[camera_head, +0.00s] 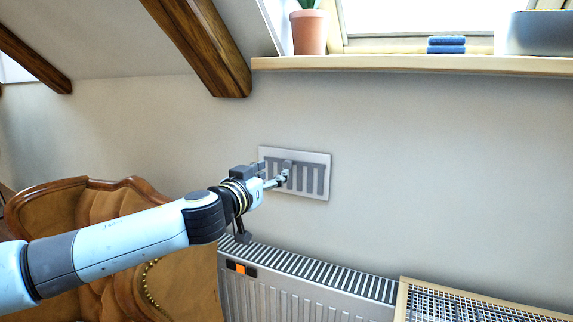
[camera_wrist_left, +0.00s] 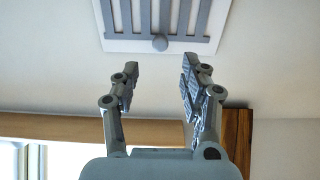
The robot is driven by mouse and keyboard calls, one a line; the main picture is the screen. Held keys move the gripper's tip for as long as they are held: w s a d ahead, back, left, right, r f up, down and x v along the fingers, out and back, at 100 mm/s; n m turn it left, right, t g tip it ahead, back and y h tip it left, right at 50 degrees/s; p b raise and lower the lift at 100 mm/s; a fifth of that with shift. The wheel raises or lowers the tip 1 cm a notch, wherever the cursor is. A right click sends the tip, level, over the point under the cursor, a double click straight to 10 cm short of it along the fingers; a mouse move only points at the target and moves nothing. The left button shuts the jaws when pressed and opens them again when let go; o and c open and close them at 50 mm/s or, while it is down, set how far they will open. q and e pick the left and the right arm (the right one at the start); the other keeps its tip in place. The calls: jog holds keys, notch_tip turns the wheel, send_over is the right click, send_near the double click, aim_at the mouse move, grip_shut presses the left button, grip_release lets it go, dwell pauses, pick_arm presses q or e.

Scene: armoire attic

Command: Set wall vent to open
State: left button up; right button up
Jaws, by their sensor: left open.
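The wall vent (camera_head: 325,160) is a white rectangular plate with upright grey slots, fixed to the wall above the radiator. My left gripper (camera_head: 283,179) is in front of the vent's left part in the head view. I see no contact with the knob. My right gripper is out of view.
A radiator (camera_head: 300,285) stands below the vent, with a wooden-framed grille (camera_head: 480,306) to its right. A brown armchair (camera_head: 60,215) stands at the left behind my arm. A windowsill (camera_head: 410,65) above holds a potted plant (camera_head: 309,32) and blue items (camera_head: 446,45). The wall right of the vent is clear.

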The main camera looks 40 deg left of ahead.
aim_at(286, 165)
pick_arm(q)
jog(key=p+x, duration=0.1)
jog(key=x, duration=0.5)
jog(key=shift+w, duration=0.25)
jog(key=shift+w+a, duration=0.25)
jog(key=shift+w, duration=0.35)
jog(key=c, duration=0.4)
grip_shut()
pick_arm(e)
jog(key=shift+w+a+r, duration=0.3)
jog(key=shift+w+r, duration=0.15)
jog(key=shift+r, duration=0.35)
